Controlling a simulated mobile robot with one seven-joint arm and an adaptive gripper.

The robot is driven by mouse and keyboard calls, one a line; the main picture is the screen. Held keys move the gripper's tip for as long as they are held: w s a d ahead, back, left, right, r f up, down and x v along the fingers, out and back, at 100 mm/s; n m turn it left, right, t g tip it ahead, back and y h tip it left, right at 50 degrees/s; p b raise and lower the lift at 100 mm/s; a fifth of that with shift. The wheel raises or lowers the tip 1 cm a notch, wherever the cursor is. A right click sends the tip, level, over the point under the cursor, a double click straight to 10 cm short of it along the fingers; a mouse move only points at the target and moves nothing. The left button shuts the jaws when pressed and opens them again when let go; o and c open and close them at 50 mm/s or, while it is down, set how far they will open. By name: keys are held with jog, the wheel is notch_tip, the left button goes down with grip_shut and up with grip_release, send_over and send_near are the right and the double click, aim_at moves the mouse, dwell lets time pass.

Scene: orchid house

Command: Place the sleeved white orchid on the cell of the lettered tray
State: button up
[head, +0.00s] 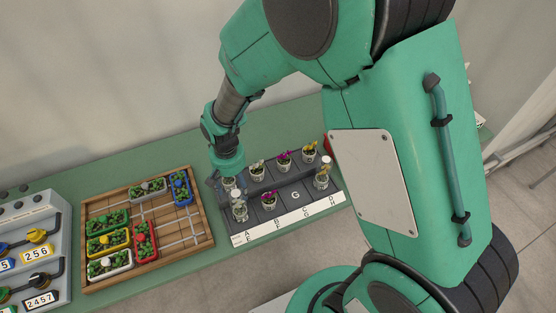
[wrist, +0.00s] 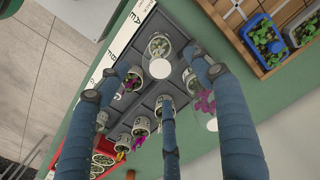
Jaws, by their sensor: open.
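The lettered tray (head: 250,237) is dark grey with a white lettered front edge. A potted orchid with a pale round top (head: 239,206) stands in its front left cell and looks like the sleeved white one, though its flower is unclear. In the wrist view its pot (wrist: 160,46) and pale disc (wrist: 167,70) show between my fingers. My gripper (head: 228,182) is open over the tray's left end, with no plant clearly held. Cell G (head: 295,195) is bare in the front row.
Other potted orchids share the tray: magenta (head: 269,200), yellow (head: 309,153) and a pale-topped one (head: 322,177) at the front right. A wooden tray (head: 205,235) of planters and a grey panel (head: 60,225) stand to the left.

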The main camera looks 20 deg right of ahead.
jog(key=s+d+r+t, duration=0.1)
jog(key=s+d+r, duration=0.2)
jog(key=r, duration=0.7)
jog(key=s+d+r+t, duration=0.2)
jog(key=s+d+r, duration=0.15)
jog(key=r, duration=0.75)
jog(key=s+d+r+n+t, duration=0.1)
jog(key=s+d+r, duration=0.4)
jog(key=s+r, duration=0.6)
jog(key=shift+s+d+r+t, duration=0.15)
jog(key=shift+s+r+t, duration=0.15)
jog(key=shift+s+t, duration=0.65)
jog(key=shift+s+f, duration=0.1)
jog(key=shift+s, duration=0.05)
notch_tip(320, 180, down, 6)
jog(key=b, duration=0.5)
jog(key=shift+r+b, duration=0.25)
jog(key=shift+b, duration=0.15)
